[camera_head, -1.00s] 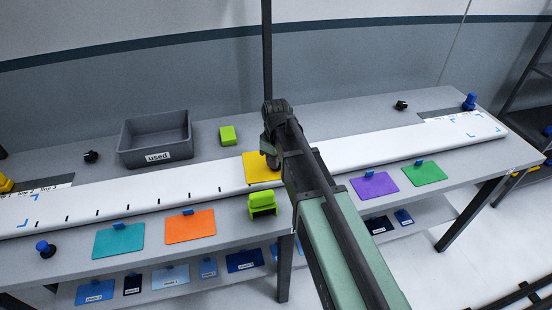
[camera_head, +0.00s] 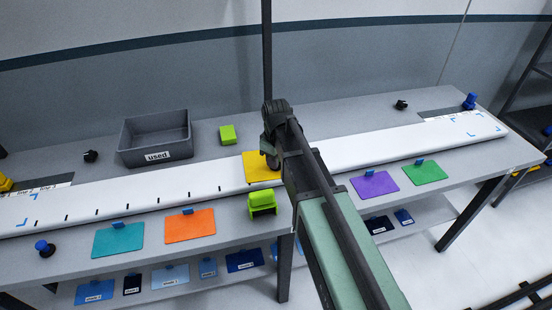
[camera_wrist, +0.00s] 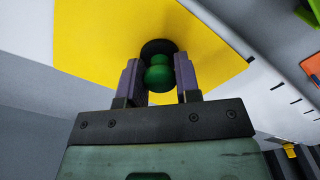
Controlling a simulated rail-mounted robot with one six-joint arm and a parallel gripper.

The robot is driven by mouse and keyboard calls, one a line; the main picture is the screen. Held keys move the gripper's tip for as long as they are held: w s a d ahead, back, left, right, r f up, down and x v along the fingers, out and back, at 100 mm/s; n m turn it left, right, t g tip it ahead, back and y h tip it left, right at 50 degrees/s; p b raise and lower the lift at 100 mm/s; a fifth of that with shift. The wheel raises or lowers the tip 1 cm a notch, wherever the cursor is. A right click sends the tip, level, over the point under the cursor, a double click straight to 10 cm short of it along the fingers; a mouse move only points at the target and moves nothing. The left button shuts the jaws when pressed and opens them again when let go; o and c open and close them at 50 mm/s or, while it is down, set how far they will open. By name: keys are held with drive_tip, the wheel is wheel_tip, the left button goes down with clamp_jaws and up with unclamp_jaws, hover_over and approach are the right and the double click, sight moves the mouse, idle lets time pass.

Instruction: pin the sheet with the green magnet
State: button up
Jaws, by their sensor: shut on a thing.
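My gripper (camera_wrist: 158,75) is shut on the green magnet (camera_wrist: 158,73), a round green knob on a black disc base, seen in the wrist view between the two fingers. The yellow sheet (camera_wrist: 100,30) lies under the magnet's base in that view. I cannot tell whether the base touches it. In the head view the yellow sheet (camera_head: 254,169) lies on the long white strip (camera_head: 130,190), and my gripper (camera_head: 272,160) is over its right part. The green knob is hidden there by my arm.
A grey bin (camera_head: 155,140) marked "used" stands behind the strip. A lime green block (camera_head: 227,134) is behind the sheet, and another lime green piece (camera_head: 265,201) is in front of it. Teal (camera_head: 118,241), orange (camera_head: 190,226), purple (camera_head: 374,185) and green (camera_head: 424,172) sheets lie along the front edge.

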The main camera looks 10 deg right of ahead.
drive_tip(key=o, duration=1)
wheel_tip(320, 180, up, 11)
drive_tip(key=p, duration=1.1)
drive_tip(key=shift+f, duration=0.15)
